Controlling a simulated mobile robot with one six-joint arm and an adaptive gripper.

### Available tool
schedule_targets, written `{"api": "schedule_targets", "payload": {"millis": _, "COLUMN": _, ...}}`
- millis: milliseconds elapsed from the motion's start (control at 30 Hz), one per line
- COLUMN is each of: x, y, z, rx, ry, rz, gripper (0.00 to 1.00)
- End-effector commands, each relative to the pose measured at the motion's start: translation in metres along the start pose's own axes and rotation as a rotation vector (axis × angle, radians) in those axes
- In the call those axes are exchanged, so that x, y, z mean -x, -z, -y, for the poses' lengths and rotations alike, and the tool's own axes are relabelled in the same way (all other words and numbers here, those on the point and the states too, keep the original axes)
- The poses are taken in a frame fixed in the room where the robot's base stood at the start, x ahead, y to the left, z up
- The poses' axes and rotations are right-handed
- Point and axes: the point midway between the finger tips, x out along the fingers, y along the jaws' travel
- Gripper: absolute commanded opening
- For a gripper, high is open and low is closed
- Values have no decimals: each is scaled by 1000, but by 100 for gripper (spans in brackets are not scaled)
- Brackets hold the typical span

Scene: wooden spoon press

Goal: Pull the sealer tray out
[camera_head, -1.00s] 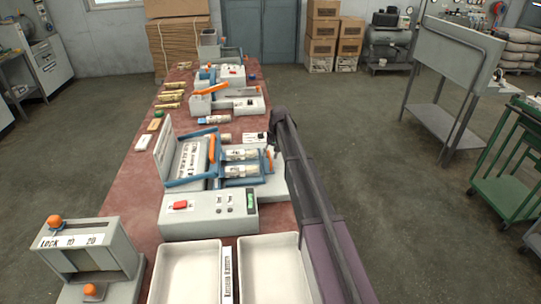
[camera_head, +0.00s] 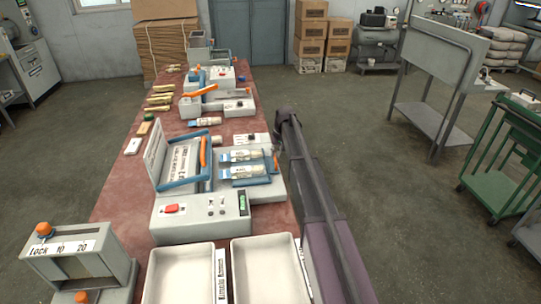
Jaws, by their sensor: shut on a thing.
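The sealer (camera_head: 200,226) is a pale box with a red button and a green display, standing on the red-topped table. Its lid, a blue frame with an orange handle (camera_head: 203,152), is raised at the left. The sealer tray (camera_head: 262,180) is blue-edged and holds two labelled pouches side by side (camera_head: 240,157). It sticks out toward the right of the lid. My gripper (camera_head: 276,152) is at the tray's right end, small and mostly hidden by my dark arm. It is shut on the tray there; the exact finger contact is not clear.
Two white bins (camera_head: 178,275) stand in front of the sealer. A grey gauge stand with orange knobs (camera_head: 80,262) is at the front left. Another machine (camera_head: 220,103) and brass-coloured pieces (camera_head: 160,99) lie farther back. The floor right of the table is clear up to a green cart (camera_head: 500,165).

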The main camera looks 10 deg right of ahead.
Motion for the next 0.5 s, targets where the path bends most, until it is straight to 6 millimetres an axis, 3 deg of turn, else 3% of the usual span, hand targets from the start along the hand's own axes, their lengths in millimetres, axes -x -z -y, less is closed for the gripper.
{"api": "schedule_targets", "payload": {"millis": 167, "x": 0, "y": -1, "z": -5, "rx": -3, "ry": -10, "rz": 1, "gripper": 0}}
{"api": "schedule_targets", "payload": {"millis": 200, "x": 0, "y": -1, "z": -5, "rx": -4, "ry": -11, "rz": 1, "gripper": 23}}
{"api": "schedule_targets", "payload": {"millis": 300, "x": 1, "y": -1, "z": -6, "rx": -4, "ry": -11, "rz": 1, "gripper": 51}}
{"api": "schedule_targets", "payload": {"millis": 500, "x": 0, "y": 0, "z": -4, "rx": -3, "ry": -8, "rz": 1, "gripper": 51}}
